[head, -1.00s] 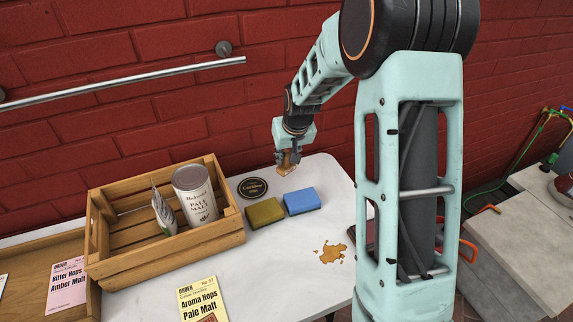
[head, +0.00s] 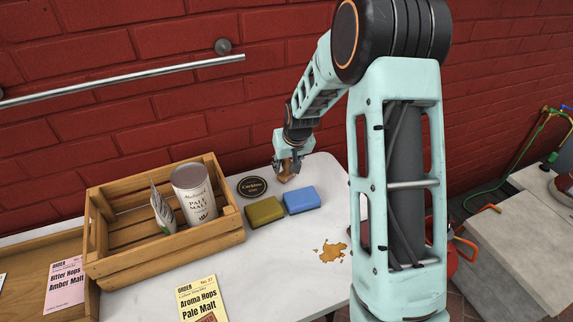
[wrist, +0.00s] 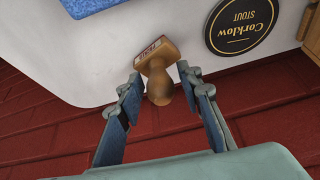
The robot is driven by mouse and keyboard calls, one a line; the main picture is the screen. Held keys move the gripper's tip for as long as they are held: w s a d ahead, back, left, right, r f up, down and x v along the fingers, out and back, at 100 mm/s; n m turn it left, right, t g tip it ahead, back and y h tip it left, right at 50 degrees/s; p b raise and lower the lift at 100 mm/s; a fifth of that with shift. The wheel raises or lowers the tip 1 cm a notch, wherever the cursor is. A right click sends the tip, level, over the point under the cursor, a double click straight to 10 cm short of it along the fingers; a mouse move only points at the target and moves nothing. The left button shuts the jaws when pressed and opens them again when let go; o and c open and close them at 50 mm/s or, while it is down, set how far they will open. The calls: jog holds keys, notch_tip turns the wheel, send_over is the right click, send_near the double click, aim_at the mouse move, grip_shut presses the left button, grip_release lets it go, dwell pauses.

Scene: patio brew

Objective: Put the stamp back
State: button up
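The wooden stamp (wrist: 160,84) has a round knob, a wide base and a pale label with red lettering. In the head view my gripper (head: 288,168) is low over the far right part of the white table (head: 262,285), behind the blue sponge. The stamp's underside is hidden, so I cannot tell whether it touches the table.
A round black Corklow Stout coaster (head: 252,187) lies left of my gripper. Blue (head: 301,200) and olive (head: 264,211) sponges lie in front. A wooden crate (head: 170,255) holds a malt can (head: 194,195) and a packet. A brown spill (head: 332,252) and order card (head: 202,300) lie nearer.

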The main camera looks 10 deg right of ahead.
jog(key=shift+r, duration=0.1)
jog(key=shift+r, duration=0.25)
jog(key=p+v, duration=0.1)
jog(key=v, duration=1)
jog(key=shift+s+r, duration=0.2)
jog(key=shift+r, duration=0.1)
